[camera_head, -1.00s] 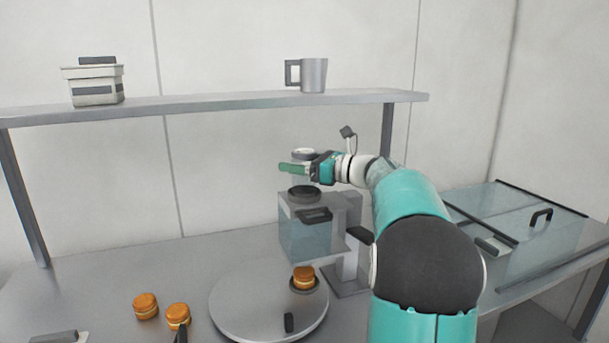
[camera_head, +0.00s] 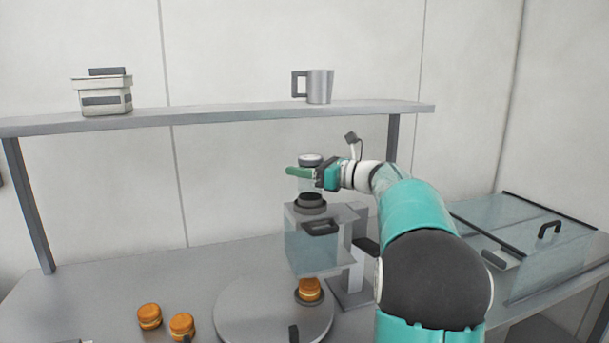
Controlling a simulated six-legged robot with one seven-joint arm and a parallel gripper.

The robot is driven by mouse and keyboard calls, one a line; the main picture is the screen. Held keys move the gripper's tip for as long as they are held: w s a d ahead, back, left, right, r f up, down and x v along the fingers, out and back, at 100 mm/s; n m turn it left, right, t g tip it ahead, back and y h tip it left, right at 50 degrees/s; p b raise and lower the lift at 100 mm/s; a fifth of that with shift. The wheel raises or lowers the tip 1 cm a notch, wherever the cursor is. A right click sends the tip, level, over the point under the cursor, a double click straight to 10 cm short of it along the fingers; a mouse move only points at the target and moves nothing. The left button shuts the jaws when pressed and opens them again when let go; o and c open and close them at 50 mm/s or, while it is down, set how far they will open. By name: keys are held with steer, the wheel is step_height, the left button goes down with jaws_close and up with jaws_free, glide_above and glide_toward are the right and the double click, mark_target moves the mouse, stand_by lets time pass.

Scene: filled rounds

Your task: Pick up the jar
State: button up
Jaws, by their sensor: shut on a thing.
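The jar (camera_head: 310,160) is a small clear container with a grey lid. It stands upright above the dark round opening (camera_head: 310,201) on top of a clear-walled machine (camera_head: 310,245). My gripper (camera_head: 312,174) is shut on the jar from the right, with a green finger across its front. The finger hides part of the jar's body. The jar's lower end is close to the opening; I cannot tell whether they touch.
A shelf (camera_head: 220,117) behind holds a grey mug (camera_head: 319,87) and a white box (camera_head: 103,97). Two more rounds (camera_head: 149,316) lie left. A glass case (camera_head: 540,240) stands right.

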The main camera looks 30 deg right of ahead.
steer(key=s+d+r, duration=0.1)
steer(key=s+r, duration=1)
steer(key=s, duration=0.3)
steer(key=shift+r, duration=0.35)
steer(key=shift+s+d, duration=0.1)
